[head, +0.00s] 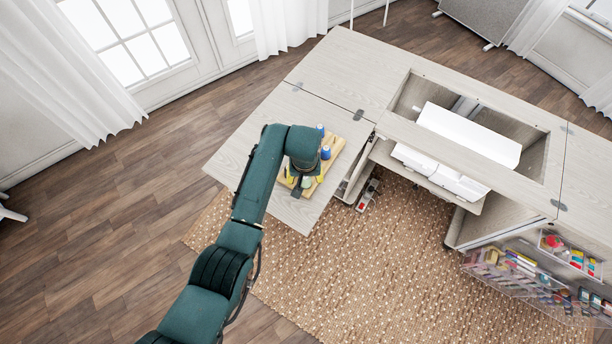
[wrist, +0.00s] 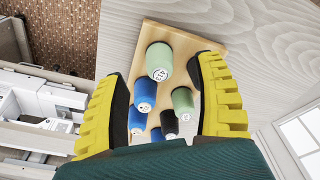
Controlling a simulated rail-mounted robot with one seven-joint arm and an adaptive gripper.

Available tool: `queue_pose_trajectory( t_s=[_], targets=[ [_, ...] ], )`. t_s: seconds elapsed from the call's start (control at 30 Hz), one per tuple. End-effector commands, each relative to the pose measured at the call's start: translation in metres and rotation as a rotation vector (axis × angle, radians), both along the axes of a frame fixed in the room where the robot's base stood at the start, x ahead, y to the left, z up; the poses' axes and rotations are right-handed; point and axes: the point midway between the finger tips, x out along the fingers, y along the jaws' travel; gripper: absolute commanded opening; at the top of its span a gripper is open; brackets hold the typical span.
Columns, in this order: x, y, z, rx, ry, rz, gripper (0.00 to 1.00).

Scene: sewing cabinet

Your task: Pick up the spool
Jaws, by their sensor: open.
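Several thread spools stand on a light wooden board (wrist: 212,45) on the cabinet's left leaf. Which one is the task's spool, I cannot tell. My gripper (wrist: 157,72) is open above the board, its yellow fingers on either side of the spools and holding nothing. In the head view, my gripper (head: 301,182) and arm hide part of the board.
The leaf (head: 275,125) is bare around the board. To its right, the cabinet has an open well with a white sewing machine (head: 468,134) and open drawers below. A clear door rack (head: 520,275) with small supplies stands at the lower right.

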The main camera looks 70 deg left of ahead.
Motion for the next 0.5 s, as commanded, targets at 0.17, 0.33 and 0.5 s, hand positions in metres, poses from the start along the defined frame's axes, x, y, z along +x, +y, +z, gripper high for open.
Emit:
queue_pose_trajectory(
  t_s=[0.17,0.33,0.5],
  targets=[
    [0.003,0.006,-0.020,-0.001,0.000,0.000,0.70],
    [0.008,0.016,-0.049,-0.002,0.002,0.000,0.70],
    [0.009,0.018,-0.059,0.002,-0.002,0.000,0.70]
  ],
)
